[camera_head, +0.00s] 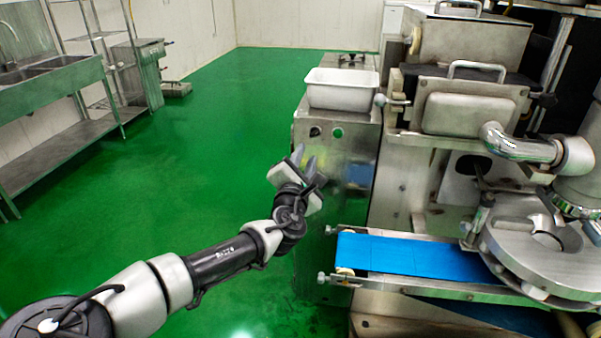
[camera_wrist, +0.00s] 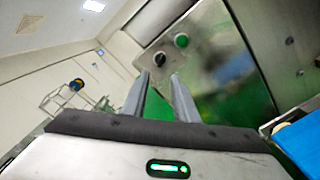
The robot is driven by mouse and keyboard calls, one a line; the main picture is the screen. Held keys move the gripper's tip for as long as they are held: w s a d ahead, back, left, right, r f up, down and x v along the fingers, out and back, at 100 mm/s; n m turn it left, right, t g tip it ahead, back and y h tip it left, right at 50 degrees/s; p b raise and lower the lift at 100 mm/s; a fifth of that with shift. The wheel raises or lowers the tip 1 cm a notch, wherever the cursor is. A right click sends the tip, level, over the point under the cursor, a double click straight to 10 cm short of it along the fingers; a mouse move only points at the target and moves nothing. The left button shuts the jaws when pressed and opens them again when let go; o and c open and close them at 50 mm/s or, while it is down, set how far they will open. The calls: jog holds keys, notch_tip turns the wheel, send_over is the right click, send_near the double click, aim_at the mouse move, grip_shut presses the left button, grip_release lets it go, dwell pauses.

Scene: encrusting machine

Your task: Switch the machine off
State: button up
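The encrusting machine (camera_head: 440,165) stands at the right in the head view. Its steel front panel carries a green round button (camera_head: 338,132) and a black knob (camera_head: 315,132) to its left. In the wrist view the green button (camera_wrist: 181,41) and the black knob (camera_wrist: 160,59) show beyond the fingertips. My gripper (camera_head: 305,160) is in front of the panel, a little below and left of the controls, apart from them. In the wrist view its two fingers (camera_wrist: 160,80) stand apart with nothing between them.
A white tub (camera_head: 343,90) sits on top of the panel box. A blue conveyor belt (camera_head: 410,256) sticks out to the right of my gripper, lower down. A steel sink bench (camera_head: 55,90) stands at the left. The green floor between is clear.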

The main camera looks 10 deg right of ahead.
jog(key=v, duration=0.7)
